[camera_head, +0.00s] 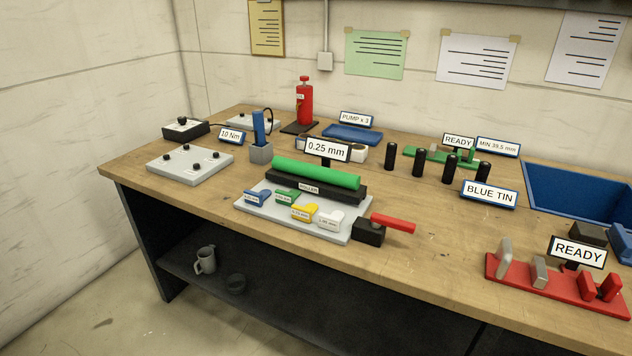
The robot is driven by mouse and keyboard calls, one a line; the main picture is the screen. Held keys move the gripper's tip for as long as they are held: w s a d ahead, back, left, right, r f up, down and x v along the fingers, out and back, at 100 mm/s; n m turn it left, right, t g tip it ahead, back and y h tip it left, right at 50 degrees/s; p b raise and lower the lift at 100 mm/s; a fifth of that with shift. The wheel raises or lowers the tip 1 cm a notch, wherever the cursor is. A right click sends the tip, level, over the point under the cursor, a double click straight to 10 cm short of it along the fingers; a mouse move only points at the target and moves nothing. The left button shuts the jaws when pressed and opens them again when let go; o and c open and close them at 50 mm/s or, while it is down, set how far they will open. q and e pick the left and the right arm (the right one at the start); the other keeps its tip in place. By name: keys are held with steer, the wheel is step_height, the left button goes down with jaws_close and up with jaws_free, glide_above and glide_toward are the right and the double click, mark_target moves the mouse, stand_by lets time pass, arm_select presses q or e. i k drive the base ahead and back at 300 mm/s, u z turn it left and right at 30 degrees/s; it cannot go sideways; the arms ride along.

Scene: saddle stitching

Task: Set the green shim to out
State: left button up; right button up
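The green shim (288,196) lies on the pale grey plate (268,209) in front of the roller unit. It sits between a blue shim (257,197) and a yellow shim (303,211), with a white shim (329,219) further right. The green shim sits closer to the roller than a line through its neighbours. Its small label is too small to read. The green roller (315,173) rests on a black base (338,189) marked ROLLER. A sign above it reads 0.25 mm (327,151). Neither of my grippers is in view.
A red-handled lever (392,224) stands at the plate's right end. A grey box with black knobs (190,164) is to the left. Several black cylinders (419,163) stand behind right. A red fixture (560,289) is front right. The bench front before the plate is clear.

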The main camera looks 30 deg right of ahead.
mark_target(283, 196)
steer(key=z, duration=1)
steer(key=i, duration=0.9)
steer(key=z, duration=1.05)
